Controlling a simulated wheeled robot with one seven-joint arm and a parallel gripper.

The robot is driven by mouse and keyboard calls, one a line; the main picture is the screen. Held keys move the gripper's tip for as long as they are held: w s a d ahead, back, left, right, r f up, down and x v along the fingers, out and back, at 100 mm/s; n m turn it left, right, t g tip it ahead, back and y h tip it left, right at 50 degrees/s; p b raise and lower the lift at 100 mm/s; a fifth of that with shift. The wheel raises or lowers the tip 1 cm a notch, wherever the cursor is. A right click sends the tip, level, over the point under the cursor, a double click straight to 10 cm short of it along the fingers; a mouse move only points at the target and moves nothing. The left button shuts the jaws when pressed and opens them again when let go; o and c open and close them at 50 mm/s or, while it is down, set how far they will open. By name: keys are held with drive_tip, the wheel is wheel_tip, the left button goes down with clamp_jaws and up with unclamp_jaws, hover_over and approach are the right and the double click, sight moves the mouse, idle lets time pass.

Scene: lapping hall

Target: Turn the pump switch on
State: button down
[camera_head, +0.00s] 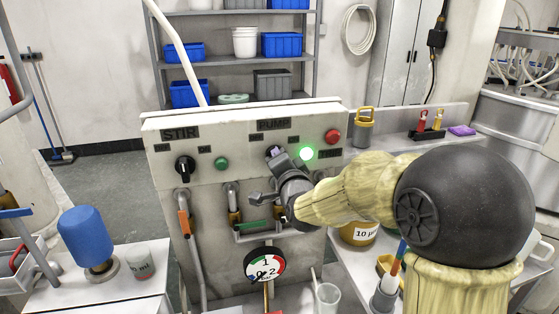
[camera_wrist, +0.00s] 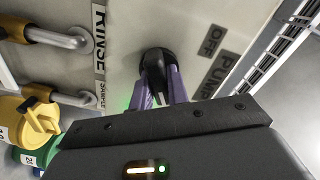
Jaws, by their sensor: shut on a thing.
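The pump switch is a round black knob (camera_wrist: 155,57) on the pale control panel (camera_head: 215,205), below the PUMP label (camera_head: 273,125). In the wrist view, the two purple fingers of my gripper (camera_wrist: 160,80) are shut on the knob's ridge, one on each side. In the head view, my gripper (camera_head: 277,156) is at the switch and hides most of it. A green lamp (camera_head: 306,153) is lit just right of the switch. An OFF label (camera_wrist: 212,40) shows near the knob. I cannot tell exactly which mark the knob points to.
The black STIR knob (camera_head: 184,167) and a green button (camera_head: 221,164) are on the panel's left. A red button (camera_head: 332,136) is at its upper right. Pipes with valve handles and a round gauge (camera_head: 265,265) are below. A blue-topped vessel (camera_head: 88,236) stands at left.

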drive_tip(key=c, duration=1.4)
unclamp_jaws()
drive_tip(key=shift+o, duration=0.2)
drive_tip(key=b+v, duration=0.3)
drive_tip(key=v, duration=1.4)
drive_tip(key=shift+s, duration=0.2)
drive_tip(key=shift+d, duration=0.1)
